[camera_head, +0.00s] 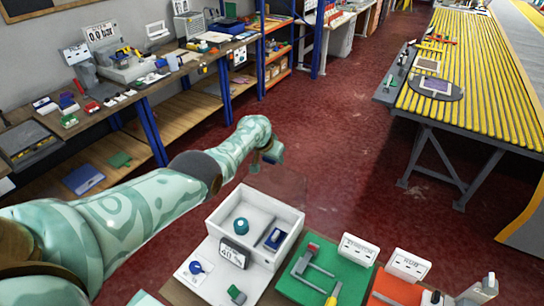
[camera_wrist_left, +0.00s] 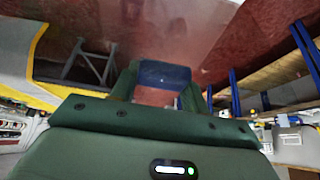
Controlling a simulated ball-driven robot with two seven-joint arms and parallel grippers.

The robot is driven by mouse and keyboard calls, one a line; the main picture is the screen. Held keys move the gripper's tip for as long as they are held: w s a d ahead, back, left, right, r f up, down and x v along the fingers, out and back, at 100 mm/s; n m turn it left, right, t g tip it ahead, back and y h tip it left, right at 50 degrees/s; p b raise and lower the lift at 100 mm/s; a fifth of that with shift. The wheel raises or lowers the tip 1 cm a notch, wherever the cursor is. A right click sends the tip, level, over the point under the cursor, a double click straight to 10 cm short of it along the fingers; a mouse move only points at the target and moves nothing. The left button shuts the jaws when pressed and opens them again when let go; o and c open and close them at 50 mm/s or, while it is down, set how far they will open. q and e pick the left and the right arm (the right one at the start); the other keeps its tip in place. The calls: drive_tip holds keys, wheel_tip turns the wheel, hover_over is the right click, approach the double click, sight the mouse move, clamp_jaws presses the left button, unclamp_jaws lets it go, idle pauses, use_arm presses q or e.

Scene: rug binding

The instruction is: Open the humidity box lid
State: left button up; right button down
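The white humidity box (camera_head: 213,229) stands on the near bench with its top uncovered and a small display on its front. A teal round piece (camera_head: 241,226) and a blue piece (camera_head: 277,238) show inside it. My left gripper (camera_head: 270,156) is above and behind the box. In the left wrist view its green fingers (camera_wrist_left: 164,84) close on a blue block (camera_wrist_left: 165,74), which looks like the lid's handle. A faint clear panel, likely the lid (camera_wrist_left: 185,32), shows beyond it; its edges are hard to make out. My right gripper is out of view.
A green board with tools (camera_head: 300,288) and a red board (camera_head: 402,290) lie right of the box, with white labelled blocks behind them. A cluttered shelf bench (camera_head: 170,95) runs along the left. A yellow slatted table (camera_head: 480,75) stands right. Red floor lies between.

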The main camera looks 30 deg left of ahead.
use_arm(q)
drive_tip(key=shift+w+f, duration=0.1)
idle(0.3)
drive_tip(key=o, duration=1.1)
drive_tip(key=shift+d, duration=0.1)
drive_tip(key=o, duration=0.3)
drive_tip(key=shift+w+f, duration=0.1)
drive_tip(key=shift+w, duration=0.05)
drive_tip(key=p+v, duration=0.7)
drive_tip(key=p, duration=0.1)
drive_tip(key=shift+w, duration=0.2)
drive_tip(key=v, duration=0.9)
drive_tip(key=shift+s, duration=0.3)
drive_tip(key=shift+w, duration=0.1)
